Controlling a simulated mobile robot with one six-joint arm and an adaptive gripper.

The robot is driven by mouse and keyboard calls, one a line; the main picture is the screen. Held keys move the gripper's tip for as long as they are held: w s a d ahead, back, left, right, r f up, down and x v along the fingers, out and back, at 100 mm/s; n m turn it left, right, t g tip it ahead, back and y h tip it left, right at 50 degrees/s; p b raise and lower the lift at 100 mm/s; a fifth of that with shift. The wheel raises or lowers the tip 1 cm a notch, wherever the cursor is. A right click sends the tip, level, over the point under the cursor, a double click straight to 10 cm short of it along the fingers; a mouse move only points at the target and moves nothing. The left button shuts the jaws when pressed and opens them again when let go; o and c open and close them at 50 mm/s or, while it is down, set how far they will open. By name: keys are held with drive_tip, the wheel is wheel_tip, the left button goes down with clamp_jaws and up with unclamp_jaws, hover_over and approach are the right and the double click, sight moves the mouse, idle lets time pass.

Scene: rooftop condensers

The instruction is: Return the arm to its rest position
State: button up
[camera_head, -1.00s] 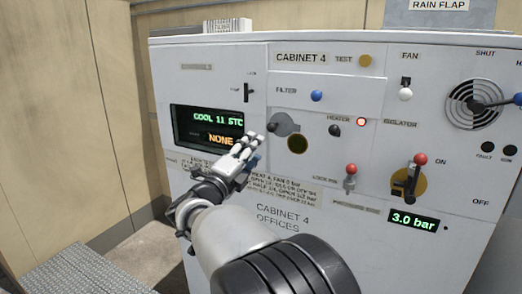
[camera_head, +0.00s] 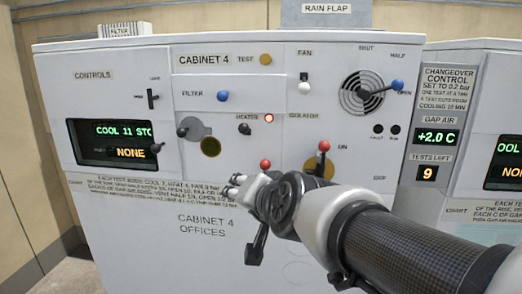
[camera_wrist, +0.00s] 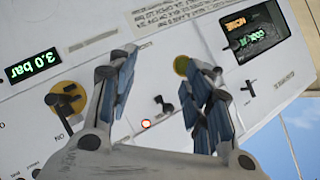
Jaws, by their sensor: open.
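My arm reaches in from the lower right of the head view, bent across the front of the white cabinet labelled CABINET 4 (camera_head: 215,258). My gripper (camera_head: 236,184) is open and empty, pointing left in front of the cabinet's lower panel. In the wrist view the two blue-padded fingers of my gripper (camera_wrist: 165,85) are apart, with only the cabinet face behind them. I cannot tell the exact gap between the fingers and the panel. My arm hides the pressure display in the head view, but the wrist view shows this display (camera_wrist: 33,66) reading 3.0 bar.
Close to my gripper are a red-knobbed lever (camera_head: 265,164) and the red-knobbed isolator lever (camera_head: 324,146). A blue-knobbed vent lever (camera_head: 396,85) sticks out at upper right. A changeover control panel (camera_head: 437,130) and another cabinet stand to the right. Bare floor shows at lower left.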

drive_tip(key=s+d+f+n+g+h, duration=0.1)
drive_tip(key=s+d+f+g, duration=0.1)
drive_tip(key=s+d+f, duration=0.3)
drive_tip(key=s+d+f+n+g+h, duration=0.1)
drive_tip(key=s+d+f, duration=0.5)
drive_tip(key=s, duration=0.6)
drive_tip(key=s+d+f+n+g+h+b, duration=0.1)
drive_tip(key=s+d+f+g, duration=0.3)
drive_tip(key=s, duration=0.5)
wheel_tip(320, 180, down, 2)
drive_tip(key=shift+s+d+f+n+h, duration=0.25)
drive_tip(key=shift+d+n+h, duration=0.35)
drive_tip(key=shift+d+h, duration=0.35)
drive_tip(key=shift+w, duration=0.1)
drive_tip(key=shift+c, duration=0.2)
